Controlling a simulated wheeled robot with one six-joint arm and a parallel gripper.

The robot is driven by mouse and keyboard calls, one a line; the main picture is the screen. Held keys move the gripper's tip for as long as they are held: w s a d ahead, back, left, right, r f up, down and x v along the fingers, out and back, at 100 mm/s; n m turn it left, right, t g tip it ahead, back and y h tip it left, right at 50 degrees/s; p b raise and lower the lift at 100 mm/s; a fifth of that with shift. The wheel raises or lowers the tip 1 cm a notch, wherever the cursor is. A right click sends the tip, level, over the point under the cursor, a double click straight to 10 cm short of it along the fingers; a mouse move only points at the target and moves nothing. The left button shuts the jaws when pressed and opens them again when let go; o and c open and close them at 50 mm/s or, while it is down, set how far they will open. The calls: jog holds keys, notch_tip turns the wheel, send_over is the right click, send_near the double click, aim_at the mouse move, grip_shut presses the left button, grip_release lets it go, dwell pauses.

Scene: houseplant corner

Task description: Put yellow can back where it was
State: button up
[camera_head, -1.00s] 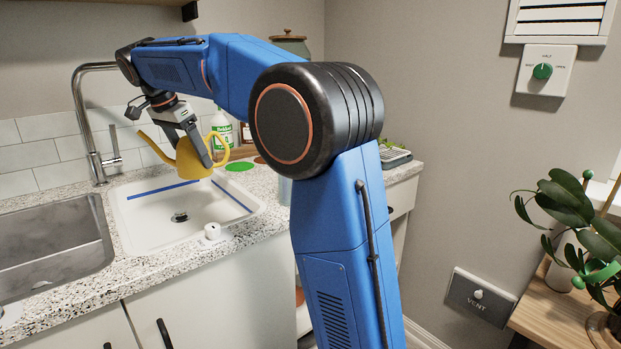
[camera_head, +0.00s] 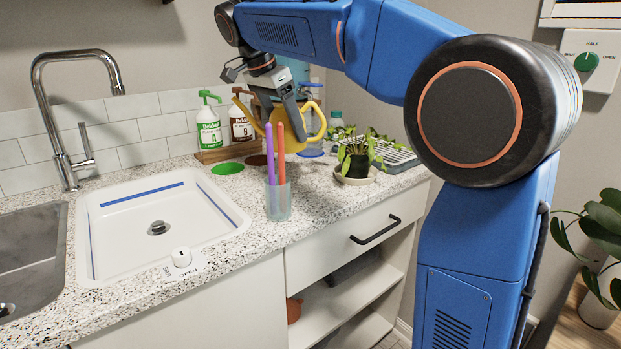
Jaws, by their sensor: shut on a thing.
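The yellow can (camera_head: 314,122) is a small watering can with a long spout to the left and a looped handle to the right. My gripper (camera_head: 290,112) is shut on it and holds it above the back of the counter, behind a glass with a purple and an orange stick. These sticks hide part of the can. Green (camera_head: 228,168), dark brown (camera_head: 257,160) and blue (camera_head: 311,152) round spots lie on the counter below and around it. I cannot tell whether the can touches the counter.
The glass (camera_head: 278,201) stands at the counter's front. A potted plant (camera_head: 356,161) on a saucer is right of the can, near a ribbed tray (camera_head: 397,158). Green (camera_head: 208,127) and brown (camera_head: 241,122) bottles stand behind left. The white sink (camera_head: 196,235) is empty.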

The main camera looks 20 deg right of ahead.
aim_at(289, 143)
jog(key=f, duration=0.4)
jog(key=shift+d+f, duration=0.3)
jog(key=shift+a+f, duration=0.1)
jog(key=shift+f, duration=2.5)
jog(key=shift+f, duration=0.1)
jog(key=o, duration=1.7)
jog(key=v, duration=1.2)
jog(key=shift+a, duration=0.1)
